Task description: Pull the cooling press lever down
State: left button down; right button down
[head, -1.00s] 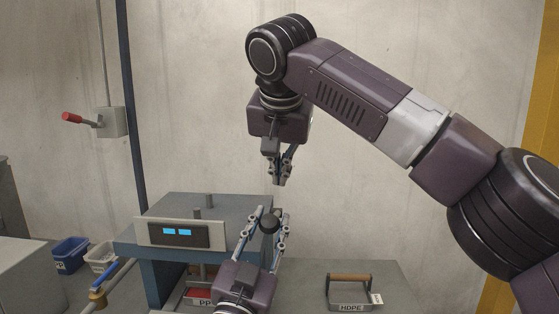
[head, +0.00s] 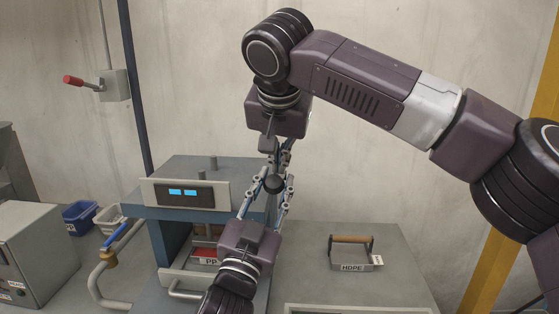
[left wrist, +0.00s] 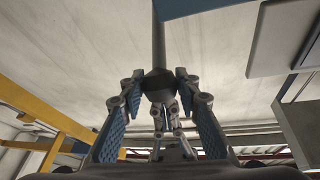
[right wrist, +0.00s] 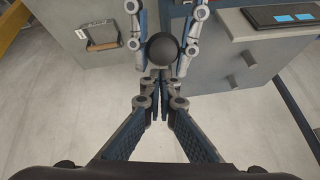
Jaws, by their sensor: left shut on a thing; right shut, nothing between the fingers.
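The cooling press (head: 215,168) is a blue-grey machine with a lit display, left of centre in the head view. Its lever ends in a black ball knob (head: 274,185) at the press's right side. My left gripper (head: 269,180) reaches up from below and is shut on the knob. In the left wrist view the knob (left wrist: 158,84) sits between its fingertips, with the lever's grey rod (left wrist: 158,35) behind it. My right gripper (head: 278,162) points down just above the knob, shut and empty. In the right wrist view its fingertips (right wrist: 158,84) are close to the knob; contact is unclear.
An HDPE tray (head: 352,266) with a wooden handle rests on the grey top at right. A red-handled wall lever (head: 85,82) and blue and white bins (head: 80,217) are at left.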

pick_arm(q)
jog(key=shift+r, duration=0.1)
pick_arm(e)
jog(key=shift+s+f, duration=0.45)
jog(key=shift+f, duration=0.45)
pick_arm(q)
jog(key=shift+r, duration=0.1)
jog(key=c, duration=1.5)
grip_release()
jog(key=shift+o, duration=0.3)
jog(key=shift+s, duration=0.1)
pick_arm(e)
jog(key=shift+r, duration=0.2)
pick_arm(q)
jog(key=shift+f, duration=0.2)
